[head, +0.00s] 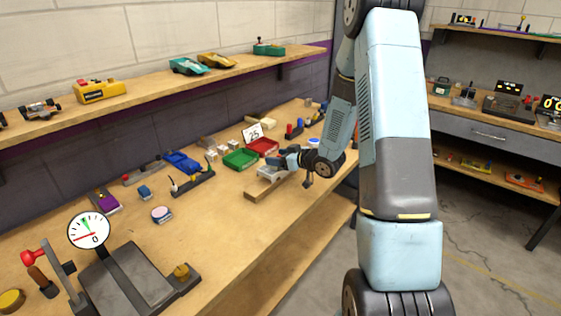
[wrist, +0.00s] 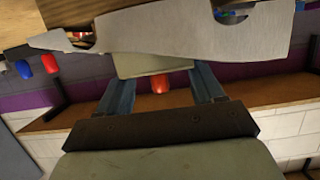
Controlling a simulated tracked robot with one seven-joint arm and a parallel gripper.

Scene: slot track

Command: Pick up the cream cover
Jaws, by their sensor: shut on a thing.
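My gripper (head: 284,160) reaches down over the workbench near a light grey piece (head: 272,173) by a wooden board. In the wrist view, my gripper's two fingers (wrist: 160,70) are set wide apart at the sides of a small flat pale cream piece, which looks like the cream cover (wrist: 145,62). The fingers appear shut on it. A large light grey, car-shaped plate (wrist: 190,32) with cut-outs lies just beyond and hides part of it. In the head view the cover is too small to tell apart.
A green tray (head: 241,159) and a red tray (head: 263,147) stand close behind my gripper, with a "25" card (head: 253,133). A black fixture (head: 192,182) is to the left. A dial gauge (head: 89,231) stands at the front left.

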